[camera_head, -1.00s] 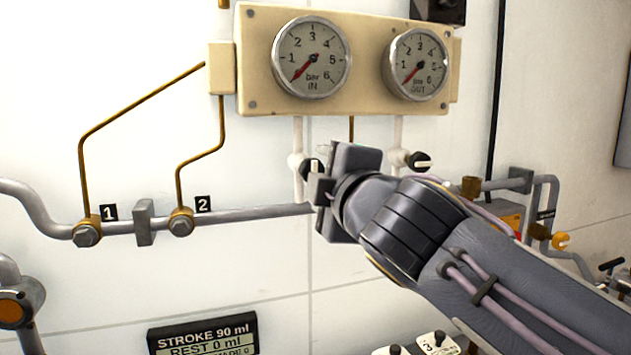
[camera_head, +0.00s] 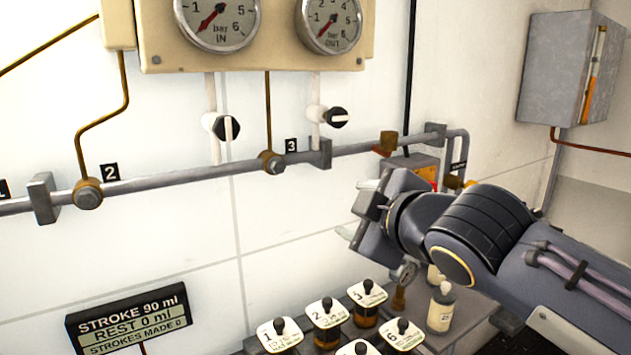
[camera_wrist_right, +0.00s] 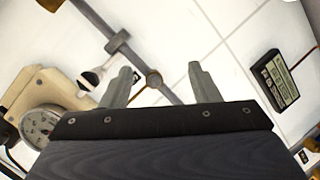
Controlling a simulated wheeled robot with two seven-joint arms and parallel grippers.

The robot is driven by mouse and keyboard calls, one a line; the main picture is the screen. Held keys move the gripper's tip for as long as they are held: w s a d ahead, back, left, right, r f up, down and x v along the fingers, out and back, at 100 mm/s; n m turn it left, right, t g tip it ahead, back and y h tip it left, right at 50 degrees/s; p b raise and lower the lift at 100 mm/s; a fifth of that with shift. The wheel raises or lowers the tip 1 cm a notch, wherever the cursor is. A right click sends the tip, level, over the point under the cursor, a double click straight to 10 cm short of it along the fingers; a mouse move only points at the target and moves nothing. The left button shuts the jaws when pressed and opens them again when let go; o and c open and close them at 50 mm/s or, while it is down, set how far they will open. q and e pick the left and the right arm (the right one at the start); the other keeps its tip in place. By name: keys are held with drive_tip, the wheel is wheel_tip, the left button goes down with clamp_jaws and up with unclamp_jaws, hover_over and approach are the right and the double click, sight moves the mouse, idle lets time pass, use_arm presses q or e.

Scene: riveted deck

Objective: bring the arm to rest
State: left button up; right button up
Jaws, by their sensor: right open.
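My right arm comes in from the right in the head view. Its gripper (camera_head: 357,209) is in front of the white wall, below the grey pipe and above the bottles at the bottom. In the right wrist view the two fingers stand apart with nothing between them (camera_wrist_right: 158,80). The gripper is open and empty. My left gripper is not in view.
A cream panel (camera_head: 280,50) bears two gauges, with two black-handled valves (camera_head: 227,127) below. A grey pipe (camera_head: 190,174) crosses the wall. A stroke display (camera_head: 130,318) is lower left. Several labelled bottles (camera_head: 327,318) stand below the gripper. A grey box (camera_head: 560,75) hangs at right.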

drive_tip(key=s+d+f+m+g+h, duration=0.2)
drive_tip(key=s+d+f+m, duration=0.3)
drive_tip(key=d+f, duration=0.35)
drive_tip(key=s+d+f+m+g+h, duration=0.1)
drive_tip(key=s+d+f+m+g, duration=0.2)
drive_tip(key=s+d+f+m, duration=0.5)
drive_tip(key=s+f+m+g, duration=0.2)
drive_tip(key=s+f+m, duration=0.2)
drive_tip(key=s+f, duration=0.6)
wheel_tip(320, 180, down, 4)
drive_tip(key=shift+s+a+f+m+g+y, duration=0.2)
drive_tip(key=shift+s+a+m+g+y, duration=0.1)
drive_tip(key=shift+g+y, duration=0.1)
